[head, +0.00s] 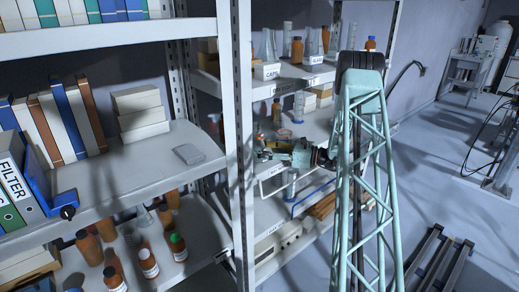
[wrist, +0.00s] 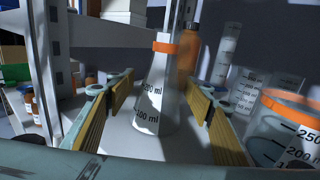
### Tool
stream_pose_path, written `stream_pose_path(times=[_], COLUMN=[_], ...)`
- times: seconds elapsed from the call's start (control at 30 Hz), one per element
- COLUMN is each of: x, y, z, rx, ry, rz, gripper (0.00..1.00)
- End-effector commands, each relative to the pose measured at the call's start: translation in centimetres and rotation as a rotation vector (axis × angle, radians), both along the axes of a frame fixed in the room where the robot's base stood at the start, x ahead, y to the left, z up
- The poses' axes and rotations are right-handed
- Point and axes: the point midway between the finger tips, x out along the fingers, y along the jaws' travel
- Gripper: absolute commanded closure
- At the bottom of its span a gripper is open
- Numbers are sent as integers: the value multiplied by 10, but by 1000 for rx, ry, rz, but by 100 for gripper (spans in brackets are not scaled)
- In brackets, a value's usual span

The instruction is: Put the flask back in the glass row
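The flask (wrist: 152,92) is a clear cone with printed volume marks and an orange band at its neck. In the wrist view it stands upright, slightly tilted in the picture, on a pale shelf. My gripper (wrist: 158,100) is open, with its fingers to the left and right of the flask and a visible gap on each side. In the head view my gripper (head: 272,152) reaches left into the middle shelf; I cannot make out the flask there. On the upper shelf, glassware (head: 308,44) stands behind a card (head: 313,61) that seems to read "GLAS".
In the wrist view an orange-rimmed beaker (wrist: 284,125) is close on the right. A measuring cylinder (wrist: 228,55) and an amber bottle (wrist: 188,48) stand behind. A shelf post (wrist: 52,60) is on the left. The upper shelf also holds a "CAPS" box (head: 266,71).

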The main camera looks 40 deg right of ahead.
Motion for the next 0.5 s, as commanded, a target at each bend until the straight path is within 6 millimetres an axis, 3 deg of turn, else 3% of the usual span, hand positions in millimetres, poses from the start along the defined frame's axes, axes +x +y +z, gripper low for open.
stream_pose_path(times=[0.5], x=[-8], y=[-5], z=[2], rx=[0], ry=[0], rz=[-1], gripper=[52])
